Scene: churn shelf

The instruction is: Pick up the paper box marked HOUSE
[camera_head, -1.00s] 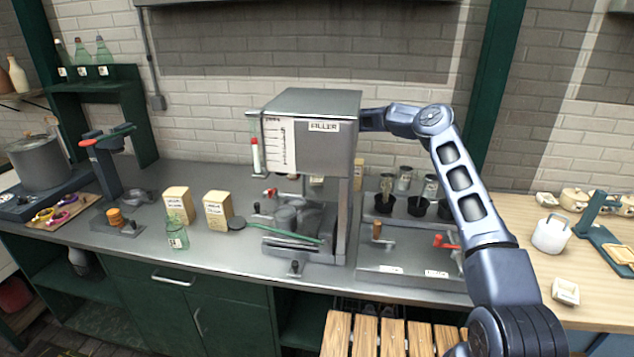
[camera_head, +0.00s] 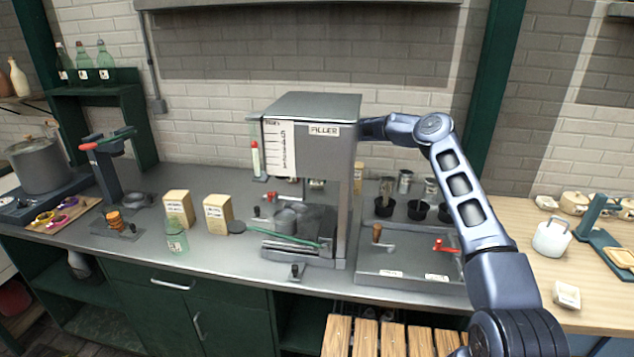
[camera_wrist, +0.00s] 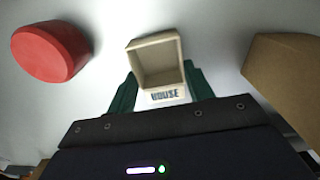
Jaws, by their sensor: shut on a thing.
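The paper box marked HOUSE (camera_wrist: 156,62) is a small cream open-topped box in the wrist view, with its dark lettering on the side toward me. My gripper (camera_wrist: 160,88) has green fingers, one at each side of the box, and is shut on it. In the head view my arm reaches behind the filler machine (camera_head: 310,150), which hides my gripper and the held box. I cannot tell from the wrist view whether the box is clear of the surface.
In the wrist view a red round thing (camera_wrist: 48,52) lies left and a brown box (camera_wrist: 285,75) stands close on the right. In the head view, two cream boxes (camera_head: 178,207) and a green jar (camera_head: 176,238) stand left of the filler. Black cups (camera_head: 418,210) stand right.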

